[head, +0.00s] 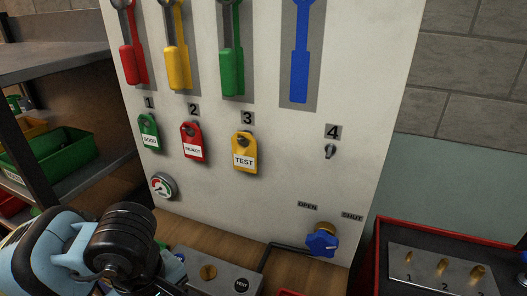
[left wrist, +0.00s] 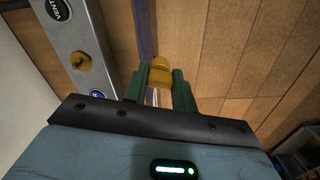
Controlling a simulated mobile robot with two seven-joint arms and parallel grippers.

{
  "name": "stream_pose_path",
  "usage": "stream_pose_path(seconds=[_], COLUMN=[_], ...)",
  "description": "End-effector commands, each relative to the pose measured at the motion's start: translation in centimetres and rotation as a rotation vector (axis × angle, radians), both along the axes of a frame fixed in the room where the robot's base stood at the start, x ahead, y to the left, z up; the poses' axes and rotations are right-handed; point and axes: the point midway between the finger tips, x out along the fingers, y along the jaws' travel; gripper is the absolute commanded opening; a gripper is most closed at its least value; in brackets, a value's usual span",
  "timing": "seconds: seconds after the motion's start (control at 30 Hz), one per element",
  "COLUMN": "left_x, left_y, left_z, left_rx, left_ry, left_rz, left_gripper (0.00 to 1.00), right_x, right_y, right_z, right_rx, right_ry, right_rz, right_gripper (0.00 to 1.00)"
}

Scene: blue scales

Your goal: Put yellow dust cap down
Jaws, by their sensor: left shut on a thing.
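My left gripper (left wrist: 161,84) is shut on the yellow dust cap (left wrist: 161,64), which shows between the two dark green fingers in the left wrist view. The cap is over the wooden bench top (left wrist: 215,65); whether it touches the wood I cannot tell. In the head view my left arm comes in at the lower left, and its fingers and the cap are hidden behind the wrist or out of frame. My right gripper is in neither view.
A grey block (head: 188,258) with a brass fitting (head: 208,272) and a VENT button (head: 241,284) lies beside my left gripper. A white panel (head: 285,180) with coloured tags and a blue valve knob (head: 322,240) stands behind. A red-edged tray (head: 378,250) is at right.

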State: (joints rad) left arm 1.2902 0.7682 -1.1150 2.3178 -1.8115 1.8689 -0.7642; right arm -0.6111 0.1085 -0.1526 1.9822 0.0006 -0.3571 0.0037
Motion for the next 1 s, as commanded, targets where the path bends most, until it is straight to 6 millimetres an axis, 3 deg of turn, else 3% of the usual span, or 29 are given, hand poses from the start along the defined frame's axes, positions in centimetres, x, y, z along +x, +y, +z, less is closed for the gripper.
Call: stream_pose_path(seconds=[0.6, 1.0], left_x=[4.2, 5.2], left_y=[3.1, 3.9], left_z=[-0.5, -0.7], left_rx=[-0.003, -0.003], left_ry=[-0.003, -0.006], left_rz=[-0.769, -0.953], left_gripper=[0.05, 0.05], right_x=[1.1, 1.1], right_y=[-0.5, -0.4], right_z=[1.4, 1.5], right_rx=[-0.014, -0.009], right_ry=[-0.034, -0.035], right_rz=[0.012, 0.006], right_gripper=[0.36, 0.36])
